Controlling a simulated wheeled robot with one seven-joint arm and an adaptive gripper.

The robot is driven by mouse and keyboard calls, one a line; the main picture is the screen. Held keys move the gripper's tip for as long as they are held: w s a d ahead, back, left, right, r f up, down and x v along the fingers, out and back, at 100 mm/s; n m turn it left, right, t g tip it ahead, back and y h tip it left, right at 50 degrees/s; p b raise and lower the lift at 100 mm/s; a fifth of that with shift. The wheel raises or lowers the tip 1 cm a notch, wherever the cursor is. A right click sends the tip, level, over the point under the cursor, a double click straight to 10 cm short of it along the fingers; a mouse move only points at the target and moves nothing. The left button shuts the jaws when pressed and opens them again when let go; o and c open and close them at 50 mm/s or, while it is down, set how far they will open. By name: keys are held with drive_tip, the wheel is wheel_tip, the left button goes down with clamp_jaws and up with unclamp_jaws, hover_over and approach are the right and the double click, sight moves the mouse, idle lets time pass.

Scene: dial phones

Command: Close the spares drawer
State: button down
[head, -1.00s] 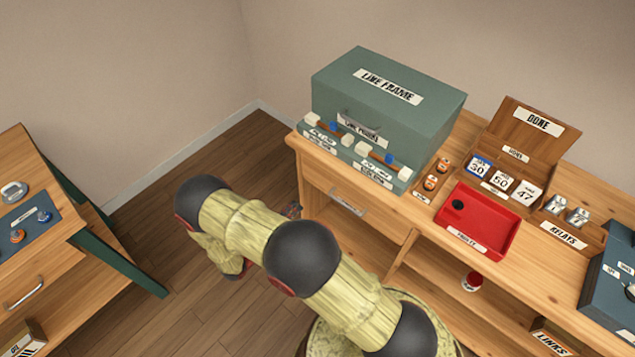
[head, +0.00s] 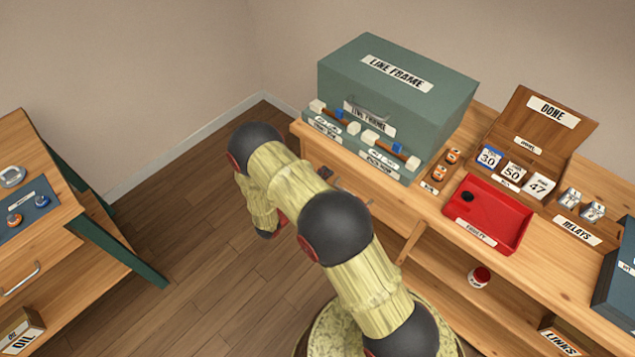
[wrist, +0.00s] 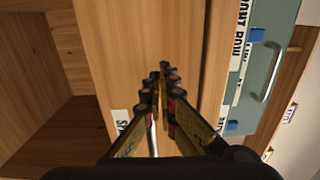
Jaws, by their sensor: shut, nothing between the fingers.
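The spares drawer is the wooden front under the workbench top. In the wrist view its front (wrist: 125,45) fills the middle, with a partly hidden label (wrist: 122,122) beginning "S" and a metal handle (wrist: 152,135) behind my fingers. No drawer interior shows, but I cannot tell whether the front is fully flush. In the head view my arm hides much of the drawer, and part of its handle (head: 357,190) shows. My gripper (wrist: 165,80) is shut and empty, its tips at or close to the drawer front. It shows small in the head view (head: 326,174).
A green line frame box (head: 395,85) stands on the bench above the drawer. A red tray (head: 487,215), a "DONE" rack (head: 550,110) and relays (head: 580,205) are to its right. An open shelf lies below. Another table (head: 60,220) stands at the left; floor is clear between.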

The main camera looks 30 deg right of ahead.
drive_tip(key=shift+w+d, duration=0.1)
drive_tip(key=shift+d, duration=0.15)
drive_tip(key=x, duration=0.4)
drive_tip(key=shift+w+d+p, duration=0.1)
drive_tip(key=shift+d+p, duration=0.2)
drive_tip(key=p, duration=0.4)
approach(331, 168)
drive_tip(key=v, duration=0.2)
drive_tip(key=shift+a+f, duration=0.1)
drive_tip(key=shift+a, duration=0.15)
